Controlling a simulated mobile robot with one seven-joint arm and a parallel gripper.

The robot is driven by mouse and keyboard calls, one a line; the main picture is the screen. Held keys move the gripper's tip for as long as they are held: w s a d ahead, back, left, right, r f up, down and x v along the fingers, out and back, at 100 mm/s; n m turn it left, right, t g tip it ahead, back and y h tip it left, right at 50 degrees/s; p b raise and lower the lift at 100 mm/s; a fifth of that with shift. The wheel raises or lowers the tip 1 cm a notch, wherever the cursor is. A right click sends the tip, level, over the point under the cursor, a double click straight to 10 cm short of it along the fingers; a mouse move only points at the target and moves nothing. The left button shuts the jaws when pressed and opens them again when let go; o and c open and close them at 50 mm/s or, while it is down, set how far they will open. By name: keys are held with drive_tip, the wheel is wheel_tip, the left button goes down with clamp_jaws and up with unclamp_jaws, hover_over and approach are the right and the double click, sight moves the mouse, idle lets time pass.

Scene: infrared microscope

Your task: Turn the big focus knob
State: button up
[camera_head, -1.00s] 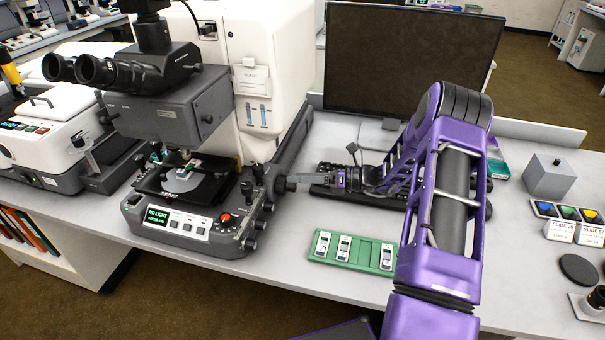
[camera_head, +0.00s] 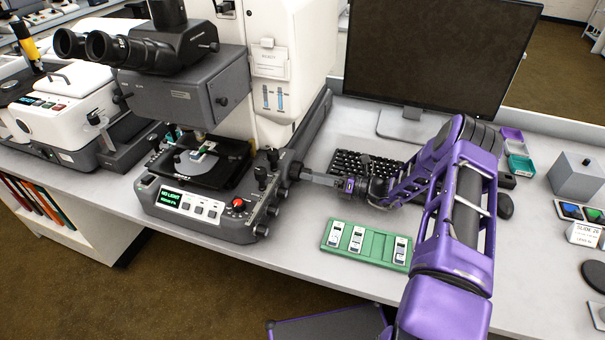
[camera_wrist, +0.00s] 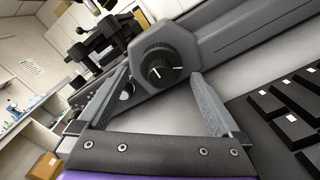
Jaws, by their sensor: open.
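The infrared microscope (camera_head: 190,95) stands at the left of the bench, with its display reading NO LIGHT. The big focus knob (camera_head: 295,170) sticks out from the right side of its base. My gripper (camera_head: 308,176) is at the knob from the right. In the wrist view my gripper (camera_wrist: 159,75) is open, with one finger on each side of the knob. I cannot tell whether the fingers touch it.
A black keyboard (camera_head: 346,164) lies just behind and beside my gripper. A green slide tray (camera_head: 378,245) lies in front of it, near the bench edge. A monitor (camera_head: 440,50) stands behind. Smaller knobs (camera_head: 273,211) line the microscope's base.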

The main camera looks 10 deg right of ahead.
sight(297, 171)
drive_tip(key=shift+x, duration=1.7)
drive_tip(key=c, duration=1.3)
